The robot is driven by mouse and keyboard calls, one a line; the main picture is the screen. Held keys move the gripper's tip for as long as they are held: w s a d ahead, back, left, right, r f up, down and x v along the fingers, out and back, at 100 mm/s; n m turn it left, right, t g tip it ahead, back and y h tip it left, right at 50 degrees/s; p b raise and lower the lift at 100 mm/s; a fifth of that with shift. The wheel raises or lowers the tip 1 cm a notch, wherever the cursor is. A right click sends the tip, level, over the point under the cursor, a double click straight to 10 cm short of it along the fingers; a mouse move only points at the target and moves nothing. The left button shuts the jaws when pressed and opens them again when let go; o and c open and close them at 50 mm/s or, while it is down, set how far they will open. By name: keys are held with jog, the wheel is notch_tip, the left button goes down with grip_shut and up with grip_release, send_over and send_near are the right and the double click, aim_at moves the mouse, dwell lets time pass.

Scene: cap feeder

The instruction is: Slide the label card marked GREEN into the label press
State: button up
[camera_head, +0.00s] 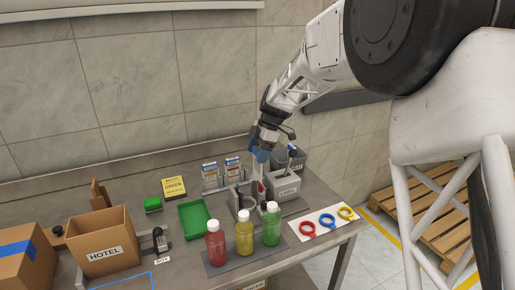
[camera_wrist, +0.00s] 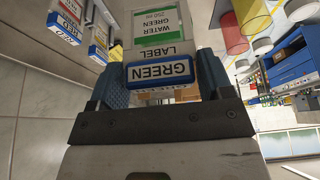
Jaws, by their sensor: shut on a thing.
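My gripper (camera_head: 262,153) points down over the grey label press (camera_head: 285,189), which bears a LABEL plate and stands at the table's back right. In the wrist view my gripper (camera_wrist: 160,95) is shut on the label card's blue-edged GREEN tab (camera_wrist: 160,70). The tab's text is upside down there. Just beyond the tab are the word LABEL and a white panel with a green WATER band (camera_wrist: 163,36). The card's lower part is hard to make out in the head view. I cannot tell whether it is inside the press or just above it.
Other label cards (camera_head: 210,171) stand in a rack left of my gripper. Red (camera_head: 215,245), yellow (camera_head: 244,236) and green (camera_head: 271,226) bottles stand in front. Coloured rings (camera_head: 327,220) lie at right. A green tray (camera_head: 195,220) and HOTEL box (camera_head: 104,245) are left.

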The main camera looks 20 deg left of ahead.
aim_at(257, 172)
jog(key=shift+f, duration=1)
jog(key=shift+f, duration=0.2)
jog(key=shift+f, duration=1.1)
jog(key=shift+f, duration=0.1)
jog(key=shift+f, duration=0.75)
jog(key=o, duration=0.9)
jog(key=shift+c, duration=1.4)
jog(key=shift+r, duration=0.3)
